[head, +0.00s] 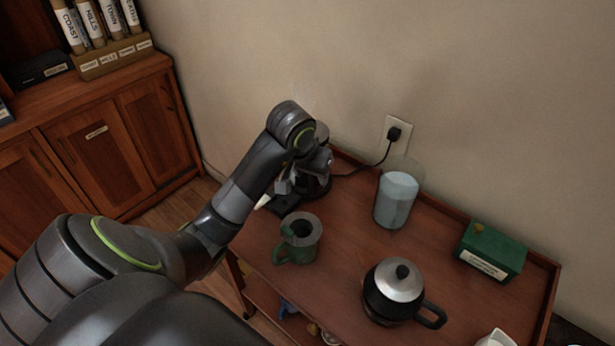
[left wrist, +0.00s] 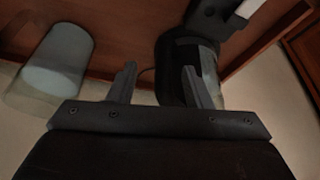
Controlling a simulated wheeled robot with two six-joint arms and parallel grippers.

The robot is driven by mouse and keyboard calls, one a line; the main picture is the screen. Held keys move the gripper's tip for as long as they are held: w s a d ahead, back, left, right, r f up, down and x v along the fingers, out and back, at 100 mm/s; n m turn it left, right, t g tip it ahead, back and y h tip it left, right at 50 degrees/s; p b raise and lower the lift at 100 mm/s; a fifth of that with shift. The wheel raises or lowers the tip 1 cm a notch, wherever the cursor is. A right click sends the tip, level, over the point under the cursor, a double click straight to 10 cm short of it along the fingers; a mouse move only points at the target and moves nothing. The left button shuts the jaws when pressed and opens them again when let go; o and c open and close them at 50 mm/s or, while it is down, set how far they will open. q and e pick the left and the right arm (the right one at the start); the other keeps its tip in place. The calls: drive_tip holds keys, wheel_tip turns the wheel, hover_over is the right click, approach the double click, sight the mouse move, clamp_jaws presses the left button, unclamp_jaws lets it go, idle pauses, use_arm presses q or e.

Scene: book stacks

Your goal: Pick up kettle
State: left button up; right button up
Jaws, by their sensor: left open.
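A dark kettle (head: 392,303) with a silver lid, black knob and black handle stands upright on the wooden cart top (head: 335,285), its handle towards the lower right. My left gripper (head: 306,172) is at the far left of the cart, well apart from this kettle. Its open fingers also show in the left wrist view (left wrist: 160,85). A black rounded corded appliance (left wrist: 178,62) lies beyond and partly behind the right finger there; I cannot tell whether they touch. In the head view the arm and gripper partly hide that appliance. My right gripper is not in view.
A green mug (head: 296,248) stands left of the kettle, and a clear container (head: 396,200) behind it. A green box (head: 490,253) is at the right. A cord runs to the wall outlet (head: 396,133). A raised rim edges the cart's back.

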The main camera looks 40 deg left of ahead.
sight(313, 179)
use_arm(q)
drive_tip(key=shift+b+x, duration=0.7)
drive_tip(key=shift+x, duration=0.05)
drive_tip(key=f+b, duration=0.1)
drive_tip(key=w+a+f+b, duration=0.1)
drive_tip(key=b, duration=0.1)
drive_tip(key=shift+w+f, duration=0.1)
drive_tip(key=shift+w, duration=0.15)
drive_tip(key=shift+b+x, duration=0.4)
drive_tip(key=shift+x, duration=0.45)
drive_tip(key=shift+d, duration=0.1)
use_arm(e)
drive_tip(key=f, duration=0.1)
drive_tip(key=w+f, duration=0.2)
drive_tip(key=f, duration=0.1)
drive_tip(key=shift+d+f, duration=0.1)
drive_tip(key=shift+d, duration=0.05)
use_arm(q)
clamp_jaws()
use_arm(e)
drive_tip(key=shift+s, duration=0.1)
use_arm(q)
drive_tip(key=shift+w, duration=0.15)
